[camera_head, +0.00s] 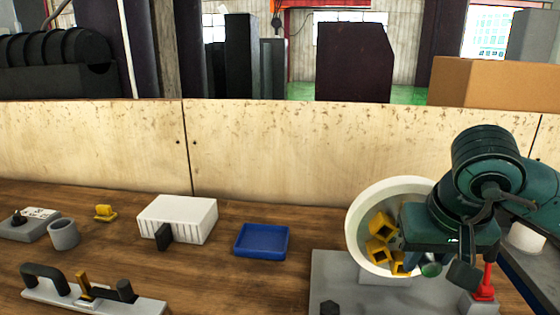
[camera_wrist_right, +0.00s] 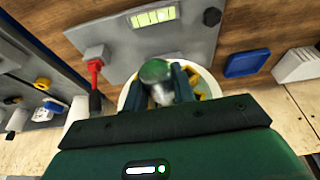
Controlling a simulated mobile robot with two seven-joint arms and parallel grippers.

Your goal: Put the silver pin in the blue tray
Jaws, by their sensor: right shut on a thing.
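The blue tray (camera_head: 262,254) lies on the wooden table near the middle of the head view and looks empty. It also shows at the upper right of the wrist view (camera_wrist_right: 248,64). My right gripper (camera_head: 432,264) is in front of the white bowl at the right, well to the right of the tray. It is shut on the silver pin (camera_head: 431,271), a shiny cylinder with a greenish reflection. In the wrist view the pin (camera_wrist_right: 156,74) sits between the two fingers. The gripper hides part of the bowl. My left gripper is not in view.
The white bowl (camera_head: 360,212) holds several yellow square parts (camera_head: 380,224). A grey plate (camera_head: 330,275) and a red-handled part (camera_head: 486,282) are near it. A white ribbed box (camera_head: 185,215) stands left of the tray. Table between tray and plate is mostly clear.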

